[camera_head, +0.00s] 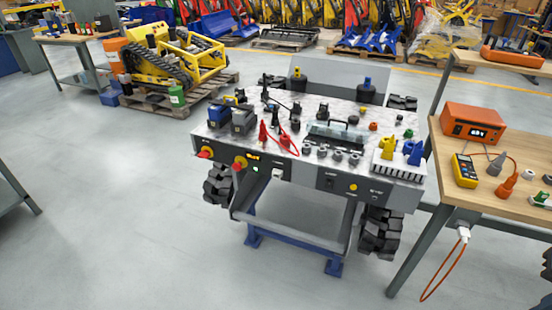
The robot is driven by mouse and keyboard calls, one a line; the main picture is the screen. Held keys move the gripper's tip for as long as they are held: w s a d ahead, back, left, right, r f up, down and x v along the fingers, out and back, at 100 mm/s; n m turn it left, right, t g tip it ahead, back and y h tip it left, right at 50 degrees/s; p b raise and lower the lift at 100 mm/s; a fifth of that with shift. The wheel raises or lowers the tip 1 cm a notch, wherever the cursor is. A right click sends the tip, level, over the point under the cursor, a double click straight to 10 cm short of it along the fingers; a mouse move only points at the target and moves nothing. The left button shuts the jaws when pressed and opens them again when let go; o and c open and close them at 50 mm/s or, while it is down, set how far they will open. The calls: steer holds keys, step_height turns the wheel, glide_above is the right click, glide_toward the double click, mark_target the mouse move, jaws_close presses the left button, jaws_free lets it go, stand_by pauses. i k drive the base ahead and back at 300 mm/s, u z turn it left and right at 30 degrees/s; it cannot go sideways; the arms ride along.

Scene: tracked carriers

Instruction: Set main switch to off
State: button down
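A yellow label is beside the right one. A yellow button (353,187) is on the right part of the front panel. My gripper is not in view.
The carrier top holds several connectors, a red cable (283,141) and a clear-covered box (335,134). A wooden workbench (455,204) with an orange device (473,123) and a yellow multimeter (465,170) stands close on the right. The grey floor (130,220) in front and left is clear.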

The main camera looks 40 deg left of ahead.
mark_target(205, 154)
steer(key=z, duration=0.15)
steer(key=i, duration=0.25)
steer(key=u, duration=2.35)
steer(key=k, duration=0.5)
steer(key=u, duration=1.65)
steer(key=i, duration=1.35)
steer(key=z, duration=0.85)
